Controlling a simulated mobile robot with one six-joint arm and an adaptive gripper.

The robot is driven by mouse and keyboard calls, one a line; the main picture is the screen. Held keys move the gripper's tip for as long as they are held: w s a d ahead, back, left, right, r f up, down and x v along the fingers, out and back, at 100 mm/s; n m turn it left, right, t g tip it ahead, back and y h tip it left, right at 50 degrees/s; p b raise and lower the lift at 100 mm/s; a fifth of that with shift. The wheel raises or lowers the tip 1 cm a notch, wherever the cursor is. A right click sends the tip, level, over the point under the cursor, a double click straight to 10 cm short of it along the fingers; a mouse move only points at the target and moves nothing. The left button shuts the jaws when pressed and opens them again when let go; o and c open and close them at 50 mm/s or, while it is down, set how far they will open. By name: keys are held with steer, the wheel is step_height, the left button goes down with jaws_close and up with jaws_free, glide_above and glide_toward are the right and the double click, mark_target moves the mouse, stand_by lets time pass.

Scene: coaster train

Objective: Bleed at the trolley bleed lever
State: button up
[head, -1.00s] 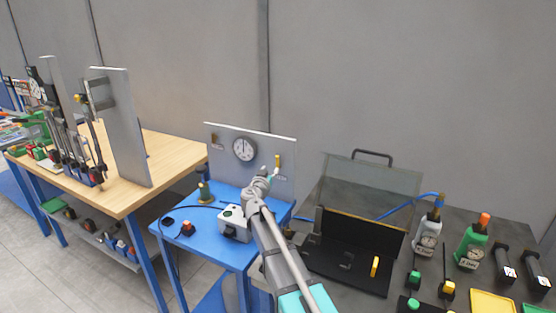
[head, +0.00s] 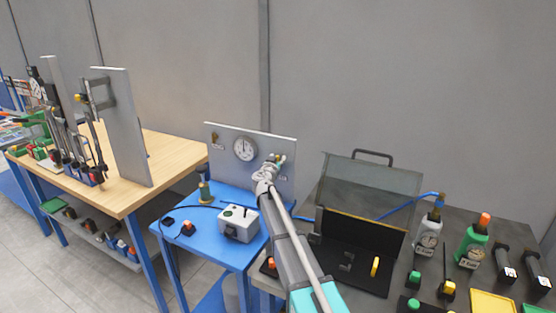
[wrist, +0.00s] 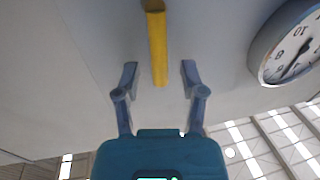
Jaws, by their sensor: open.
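The blue trolley (head: 205,248) carries an upright grey panel with a round gauge (head: 245,149). A yellow lever, the likely bleed lever, sits on the panel's right side; in the head view my gripper (head: 275,163) mostly covers it. In the wrist view the yellow lever (wrist: 157,45) stands between the two fingertips of my gripper (wrist: 159,76), with a gap on each side. The fingers are open and nothing is held. The gauge also shows at the right of the wrist view (wrist: 290,45). A second, small lever (head: 214,139) is at the panel's left.
A white-grey box (head: 238,224) and a green-brown post (head: 205,190) stand on the trolley. An open black case (head: 345,255) with a raised lid is to the right, beside bottles (head: 472,245). A wooden bench (head: 165,160) is at left. The wall is behind.

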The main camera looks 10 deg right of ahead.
jaws_close()
steer(key=shift+d, duration=0.15)
